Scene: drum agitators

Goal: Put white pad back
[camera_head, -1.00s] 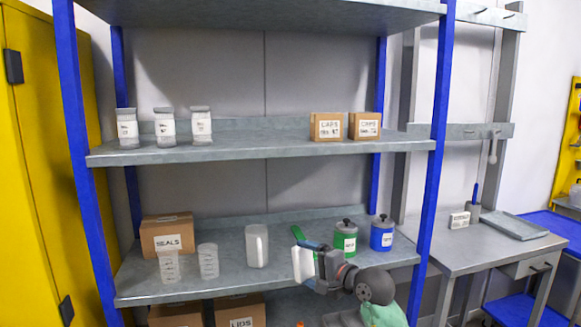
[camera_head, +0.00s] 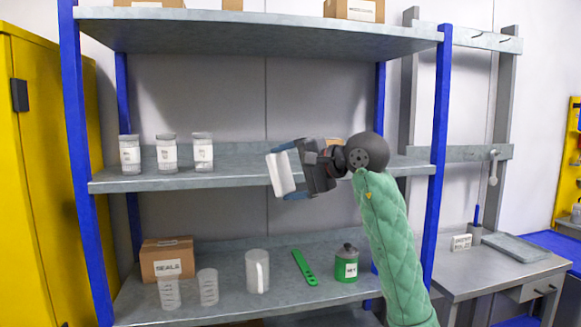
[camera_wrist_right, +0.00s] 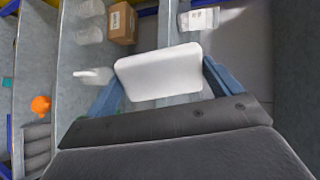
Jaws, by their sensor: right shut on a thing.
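The white pad (camera_head: 284,173) is a flat white block. My right gripper (camera_head: 287,169) is shut on it and holds it in front of the middle shelf (camera_head: 235,178), tilted a little. In the right wrist view the pad (camera_wrist_right: 160,73) sits between the blue fingers of the right gripper (camera_wrist_right: 158,88). My arm hides part of the middle shelf's right side. My left gripper is not in view.
Several clear jars (camera_head: 166,152) stand at the middle shelf's left, with free room beside them. The lower shelf holds a SEALS box (camera_head: 167,259), clear beakers (camera_head: 208,287), a white jug (camera_head: 257,271), a green tool (camera_head: 304,267) and a green canister (camera_head: 346,264).

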